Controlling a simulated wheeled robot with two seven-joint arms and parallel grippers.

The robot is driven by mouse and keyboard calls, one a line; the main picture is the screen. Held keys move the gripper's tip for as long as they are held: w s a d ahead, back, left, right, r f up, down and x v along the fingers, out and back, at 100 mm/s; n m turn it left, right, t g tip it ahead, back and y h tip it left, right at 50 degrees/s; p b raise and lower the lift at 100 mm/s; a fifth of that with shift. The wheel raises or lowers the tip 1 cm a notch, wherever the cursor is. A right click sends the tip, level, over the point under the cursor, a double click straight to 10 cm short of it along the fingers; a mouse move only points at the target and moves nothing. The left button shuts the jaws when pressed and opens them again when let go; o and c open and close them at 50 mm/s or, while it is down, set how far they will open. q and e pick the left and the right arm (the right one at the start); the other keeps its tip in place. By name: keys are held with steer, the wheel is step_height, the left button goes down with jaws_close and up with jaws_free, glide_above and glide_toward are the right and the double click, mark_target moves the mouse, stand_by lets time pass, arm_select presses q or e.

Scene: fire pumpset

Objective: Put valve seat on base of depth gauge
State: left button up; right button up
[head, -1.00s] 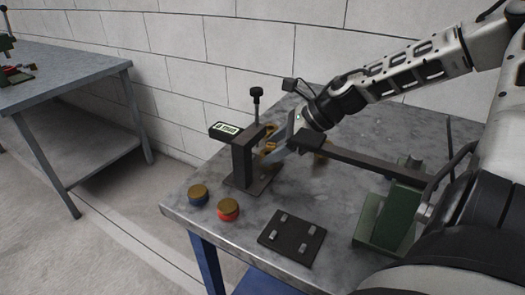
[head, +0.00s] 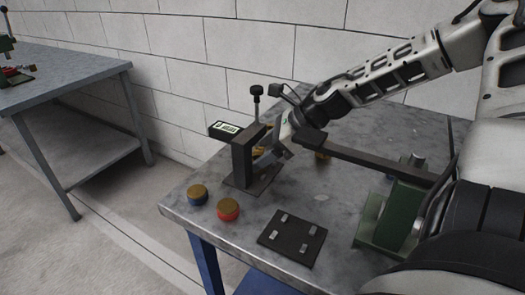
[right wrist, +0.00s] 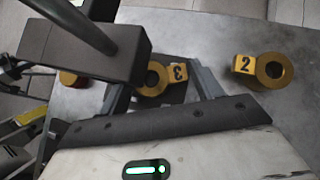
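The depth gauge (head: 243,155) stands near the table's far left corner, with a dark upright, a display and a flat dark base (head: 238,182). A brass valve seat tagged 3 (right wrist: 151,80) lies over the dark base in the right wrist view, between my fingers. Only a bit of brass shows there in the head view, behind the upright. My right gripper (head: 272,153) is low beside the upright, its fingers apart with gaps around the seat. A second valve seat, tagged 2 (right wrist: 272,70), lies on the table to the right. My left gripper is not in view.
Blue (head: 197,195) and red (head: 228,209) brass-topped round parts sit near the table's left edge. A dark plate with metal blocks (head: 292,238) lies in front. A green fixture (head: 390,222) with a long dark bar (head: 375,160) stands right, close to my arm.

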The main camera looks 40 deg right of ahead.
steer(key=shift+r+p, duration=0.3)
steer(key=shift+s+d+r, duration=0.15)
steer(key=shift+d+r, duration=0.05)
steer(key=shift+r, duration=0.05)
steer(key=p+v, duration=0.1)
steer(key=v, duration=1)
steer(key=shift+s+p, duration=0.15)
steer(key=shift+p, duration=0.2)
